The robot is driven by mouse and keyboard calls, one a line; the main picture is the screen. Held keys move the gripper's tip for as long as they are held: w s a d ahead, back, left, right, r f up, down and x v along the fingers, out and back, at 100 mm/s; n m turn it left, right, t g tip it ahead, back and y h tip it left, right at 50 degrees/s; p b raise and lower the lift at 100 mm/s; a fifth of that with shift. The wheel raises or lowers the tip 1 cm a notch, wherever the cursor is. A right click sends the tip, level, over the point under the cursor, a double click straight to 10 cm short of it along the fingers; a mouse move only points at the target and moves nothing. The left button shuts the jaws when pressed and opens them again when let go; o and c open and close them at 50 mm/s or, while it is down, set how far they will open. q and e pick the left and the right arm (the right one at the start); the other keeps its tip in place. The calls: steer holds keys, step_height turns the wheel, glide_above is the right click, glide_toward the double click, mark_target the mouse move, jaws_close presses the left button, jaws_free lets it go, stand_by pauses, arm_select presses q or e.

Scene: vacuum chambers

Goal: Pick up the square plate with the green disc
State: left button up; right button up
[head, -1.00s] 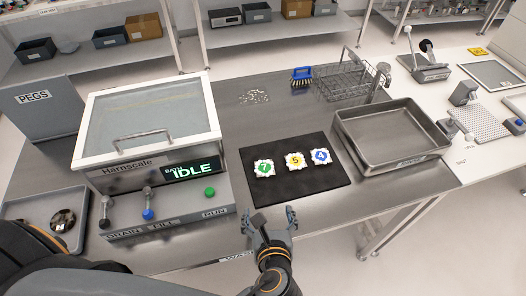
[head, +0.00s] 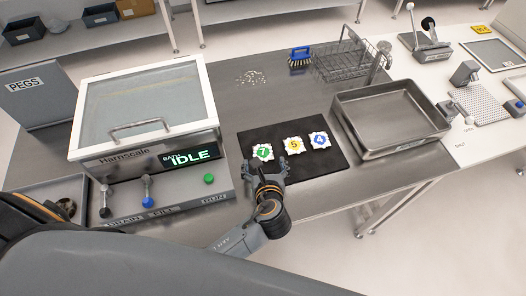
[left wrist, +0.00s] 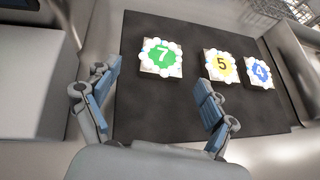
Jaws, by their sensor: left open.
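The square plate with the green disc (head: 262,152) lies flat on a black mat (head: 310,170), at the left of a row of three plates. Its disc reads 7, and white lumps ring its edge. It also shows in the left wrist view (left wrist: 161,57), ahead of the fingers and a little above the midline between them. My left gripper (head: 265,168) is open and empty, just in front of the plate at the mat's front left. In the left wrist view its blue-padded fingers (left wrist: 152,98) are spread wide. My right gripper is not in view.
The yellow 5 plate (head: 293,144) and blue 4 plate (head: 319,140) lie to the right on the mat. The Harnscale bath (head: 145,110) stands left, its display reading IDLE.

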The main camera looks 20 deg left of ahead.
mark_target(264, 153)
arm_select(q)
steer(key=x, duration=0.2)
steer(key=shift+w, duration=0.4)
steer(key=shift+w+a+f, duration=0.15)
steer(key=shift+w+f, duration=0.1)
steer(key=shift+w, duration=0.15)
steer(key=shift+s, duration=0.1)
steer(key=shift+c, duration=0.2)
steer(key=c, duration=1.4)
steer(key=shift+r, duration=0.1)
jaws_close()
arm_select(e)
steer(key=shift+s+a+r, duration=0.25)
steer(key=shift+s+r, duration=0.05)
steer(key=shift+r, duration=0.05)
